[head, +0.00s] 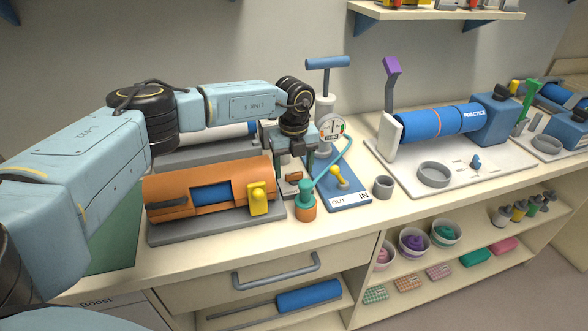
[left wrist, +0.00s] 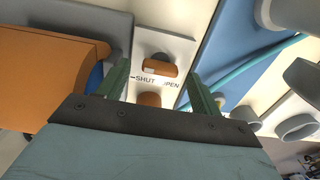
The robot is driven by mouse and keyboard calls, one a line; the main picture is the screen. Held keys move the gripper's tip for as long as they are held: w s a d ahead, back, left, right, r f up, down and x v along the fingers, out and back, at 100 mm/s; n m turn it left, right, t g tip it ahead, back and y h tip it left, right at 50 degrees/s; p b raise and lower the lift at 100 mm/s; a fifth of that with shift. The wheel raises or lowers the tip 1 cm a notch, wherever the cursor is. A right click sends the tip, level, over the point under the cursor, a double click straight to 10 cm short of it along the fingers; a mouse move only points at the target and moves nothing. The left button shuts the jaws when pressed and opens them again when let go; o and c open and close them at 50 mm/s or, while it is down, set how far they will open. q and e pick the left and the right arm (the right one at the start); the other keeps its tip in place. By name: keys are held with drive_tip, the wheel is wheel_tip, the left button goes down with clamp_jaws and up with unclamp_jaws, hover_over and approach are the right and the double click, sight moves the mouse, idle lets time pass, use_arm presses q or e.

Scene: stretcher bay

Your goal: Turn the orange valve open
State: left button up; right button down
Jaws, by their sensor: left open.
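The orange valve handle (head: 294,177) is a small block on a pale plate between the orange cylinder unit and the pump. In the left wrist view the handle (left wrist: 160,66) lies crosswise, above the printed words SHUT and OPEN. A second small orange piece (left wrist: 150,99) shows below the words. My left gripper (head: 292,165) is just above the valve, pointing down, partly hiding it. In the left wrist view its green fingers (left wrist: 160,88) are apart with nothing held between them; the handle appears beyond the tips. I cannot tell any contact. My right gripper is not in view.
The orange cylinder unit (head: 165,190) stands close on the left. The pump with its gauge (head: 331,127) and teal hose stands close on the right, on a blue base (head: 352,199). A teal-topped orange fitting (head: 306,208) is just in front. A grey cup (head: 383,187) stands further right.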

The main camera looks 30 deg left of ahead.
use_arm(q)
drive_tip(key=shift+f, duration=0.55)
drive_tip(key=c, duration=1)
